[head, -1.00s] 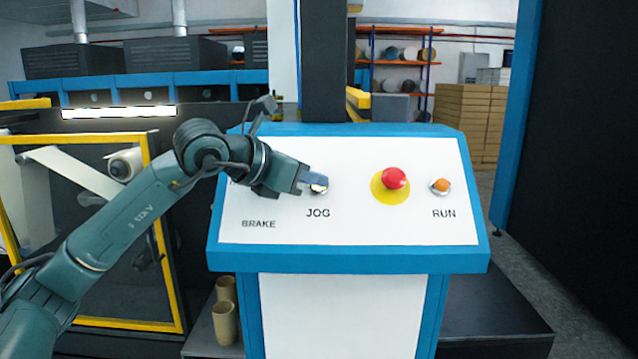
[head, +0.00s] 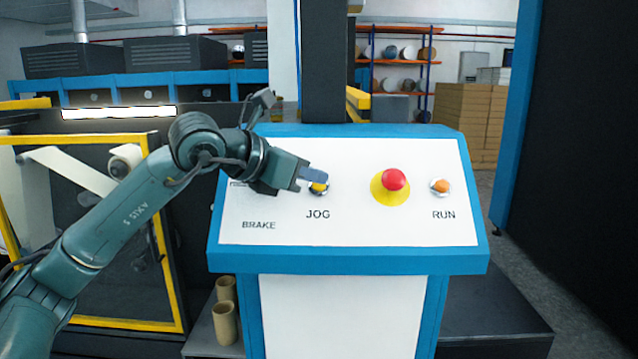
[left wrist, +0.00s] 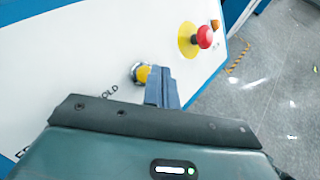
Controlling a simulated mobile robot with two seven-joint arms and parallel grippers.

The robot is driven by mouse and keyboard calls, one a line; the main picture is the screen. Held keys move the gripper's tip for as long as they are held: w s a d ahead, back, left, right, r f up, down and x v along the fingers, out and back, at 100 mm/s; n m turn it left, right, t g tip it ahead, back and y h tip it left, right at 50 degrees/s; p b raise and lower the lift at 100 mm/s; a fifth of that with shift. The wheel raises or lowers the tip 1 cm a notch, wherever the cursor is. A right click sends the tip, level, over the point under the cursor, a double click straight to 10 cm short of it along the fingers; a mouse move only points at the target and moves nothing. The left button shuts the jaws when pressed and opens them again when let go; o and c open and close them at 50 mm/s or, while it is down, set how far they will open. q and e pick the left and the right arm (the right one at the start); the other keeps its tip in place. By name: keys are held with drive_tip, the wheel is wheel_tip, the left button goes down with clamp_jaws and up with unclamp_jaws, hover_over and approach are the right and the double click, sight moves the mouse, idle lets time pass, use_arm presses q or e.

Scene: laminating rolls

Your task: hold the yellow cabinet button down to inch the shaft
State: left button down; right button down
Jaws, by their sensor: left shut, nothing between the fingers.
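The yellow button (head: 318,188) sits in a silver ring above the word JOG on the white face of the cabinet (head: 360,225). It also shows in the left wrist view (left wrist: 142,74). My left gripper (head: 316,175) is shut and empty, its fingertips right at the upper edge of the button and covering part of it in the head view. In the left wrist view the closed blue fingers (left wrist: 162,88) are just right of the button. I cannot tell whether they touch it. My right gripper is not in view.
On the same panel, a red mushroom button (head: 395,179) on a yellow disc and an orange RUN button (head: 440,186) lie to the right. Cardboard tubes (head: 225,322) stand low at the left of the cabinet. The panel face between the buttons is bare.

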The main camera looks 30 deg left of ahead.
use_arm(q)
drive_tip(key=shift+s+d+r+p, duration=0.5)
drive_tip(key=shift+s+r, duration=0.25)
drive_tip(key=shift+r, duration=0.15)
drive_tip(key=shift+s+d+r+p, duration=0.45)
drive_tip(key=shift+s+r, duration=0.3)
drive_tip(key=shift+r, duration=0.15)
